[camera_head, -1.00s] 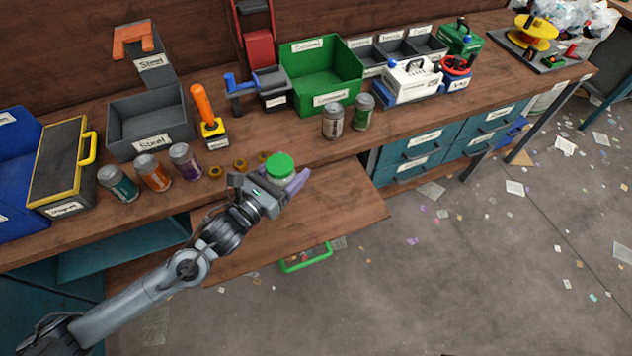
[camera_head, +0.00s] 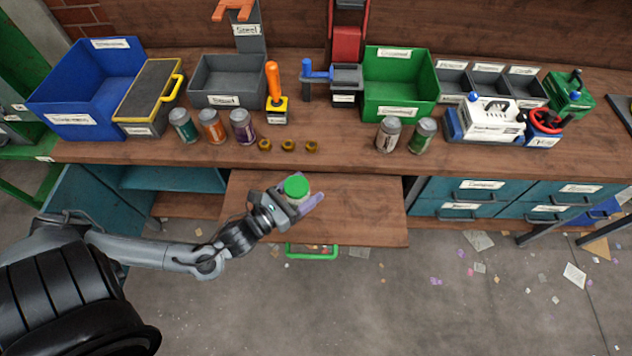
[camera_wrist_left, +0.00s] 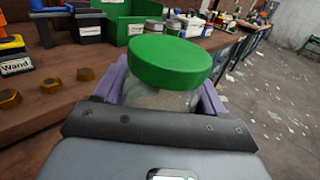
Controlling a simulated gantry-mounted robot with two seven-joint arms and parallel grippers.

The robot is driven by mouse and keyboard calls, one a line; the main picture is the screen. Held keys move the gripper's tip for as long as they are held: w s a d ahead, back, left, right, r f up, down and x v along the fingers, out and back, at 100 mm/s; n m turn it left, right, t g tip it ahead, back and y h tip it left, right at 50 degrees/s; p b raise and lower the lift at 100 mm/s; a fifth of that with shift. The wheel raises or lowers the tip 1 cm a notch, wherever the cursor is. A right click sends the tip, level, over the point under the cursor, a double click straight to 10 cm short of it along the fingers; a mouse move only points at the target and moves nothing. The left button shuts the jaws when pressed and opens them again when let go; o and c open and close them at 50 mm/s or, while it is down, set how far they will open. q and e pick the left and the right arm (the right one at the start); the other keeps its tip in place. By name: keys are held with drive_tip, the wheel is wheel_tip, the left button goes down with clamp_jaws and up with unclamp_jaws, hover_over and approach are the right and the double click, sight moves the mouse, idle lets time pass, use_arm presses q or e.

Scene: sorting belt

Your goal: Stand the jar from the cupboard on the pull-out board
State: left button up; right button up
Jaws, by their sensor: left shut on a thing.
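A jar with a green lid (camera_head: 297,187) is upright between the fingers of my left gripper (camera_head: 308,203), which is shut on it. In the left wrist view the jar's green lid (camera_wrist_left: 170,61) fills the middle, with a clear body below it between the purple fingers. The pull-out board (camera_head: 365,213) extends from under the bench; the jar is over it in the head view. I cannot tell whether the jar's base touches the board. The teal cupboard (camera_head: 175,178) shows at the left under the bench. My right gripper is not in view.
The board's right part is bare.

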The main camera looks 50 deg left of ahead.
use_arm(q)
drive_tip(key=s+a+f, duration=0.2)
drive_tip(key=s+f, duration=0.2)
drive_tip(key=s, duration=0.3)
drive_tip(key=w+a+f+b, duration=0.1)
drive_tip(key=a+f, duration=0.1)
drive_tip(key=a, duration=0.1)
drive_tip(key=w+a+f+b, duration=0.1)
drive_tip(key=w+a+f, duration=0.1)
drive_tip(key=a, duration=0.1)
drive_tip(key=w+a+f+b, duration=0.1)
drive_tip(key=a+f, duration=0.1)
drive_tip(key=a, duration=0.2)
drive_tip(key=shift+w+a+f, duration=0.1)
drive_tip(key=shift+w+f, duration=0.15)
drive_tip(key=shift+f, duration=0.05)
drive_tip(key=shift+f+b, duration=1)
drive_tip(key=shift+f, duration=1)
drive_tip(key=shift+f, duration=0.15)
drive_tip(key=o, duration=1.1)
drive_tip(key=shift+o, duration=0.2)
